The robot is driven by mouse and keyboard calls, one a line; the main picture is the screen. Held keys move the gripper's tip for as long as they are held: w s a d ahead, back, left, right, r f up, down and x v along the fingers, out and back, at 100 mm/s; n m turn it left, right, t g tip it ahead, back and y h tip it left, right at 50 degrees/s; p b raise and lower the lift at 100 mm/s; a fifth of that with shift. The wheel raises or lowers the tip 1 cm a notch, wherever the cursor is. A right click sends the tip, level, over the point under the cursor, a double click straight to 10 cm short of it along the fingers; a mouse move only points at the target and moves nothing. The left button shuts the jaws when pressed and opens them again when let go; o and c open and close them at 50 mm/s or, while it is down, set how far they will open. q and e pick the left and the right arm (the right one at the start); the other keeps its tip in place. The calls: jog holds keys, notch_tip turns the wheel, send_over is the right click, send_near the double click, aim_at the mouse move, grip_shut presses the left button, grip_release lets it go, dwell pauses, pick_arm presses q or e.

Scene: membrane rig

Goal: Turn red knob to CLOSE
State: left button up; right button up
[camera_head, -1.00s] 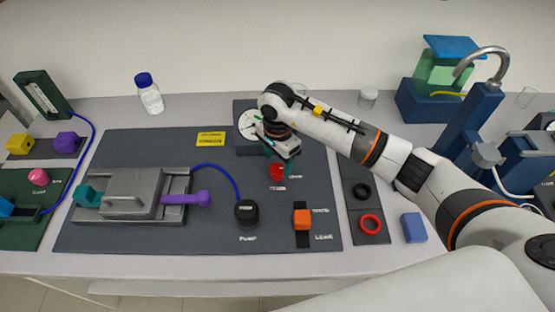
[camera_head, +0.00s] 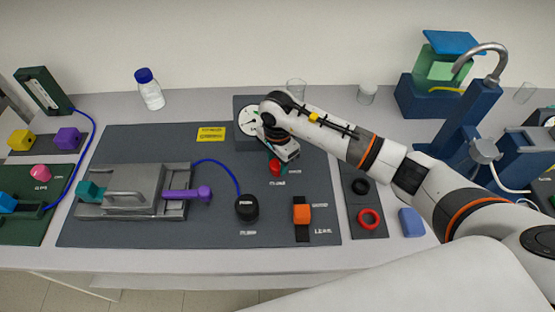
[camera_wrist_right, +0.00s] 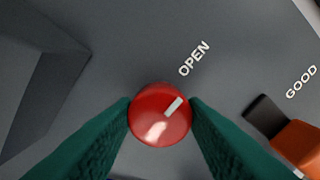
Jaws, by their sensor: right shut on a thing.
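The red knob (camera_head: 276,167) sits on the dark panel, right of centre in the head view. In the right wrist view the round knob (camera_wrist_right: 154,128) has a short white mark pointing to the upper right. The OPEN label (camera_wrist_right: 194,58) is beyond it, and the mark points roughly to the right of that word. My right gripper (camera_wrist_right: 160,116) is shut on the knob, with one green finger touching each side. In the head view my right gripper (camera_head: 281,161) reaches down over it and partly hides it. A small label (camera_head: 277,184) lies just below the knob. My left gripper is not in view.
A round gauge (camera_head: 248,121) stands just behind my gripper. The black pump knob (camera_head: 247,208) and an orange switch (camera_head: 301,213) are nearer the front. A grey clamp block with a purple handle (camera_head: 190,194) lies left.

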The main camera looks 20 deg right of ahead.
jog(key=m+b, duration=0.3)
jog(key=shift+f+m, duration=0.15)
jog(key=shift+m, duration=0.25)
jog(key=m+b, duration=0.3)
jog(key=m, duration=0.2)
jog(key=shift+b, duration=0.4)
jog(key=m+b, duration=0.2)
jog(key=m, duration=0.3)
jog(key=shift+r+m+b, duration=0.15)
jog(key=shift+m+b, duration=0.4)
jog(key=shift+m, duration=0.45)
jog(key=shift+r+m+b, duration=0.1)
jog(key=shift+m+b, duration=0.45)
jog(key=shift+m, duration=0.45)
jog(key=o, duration=1)
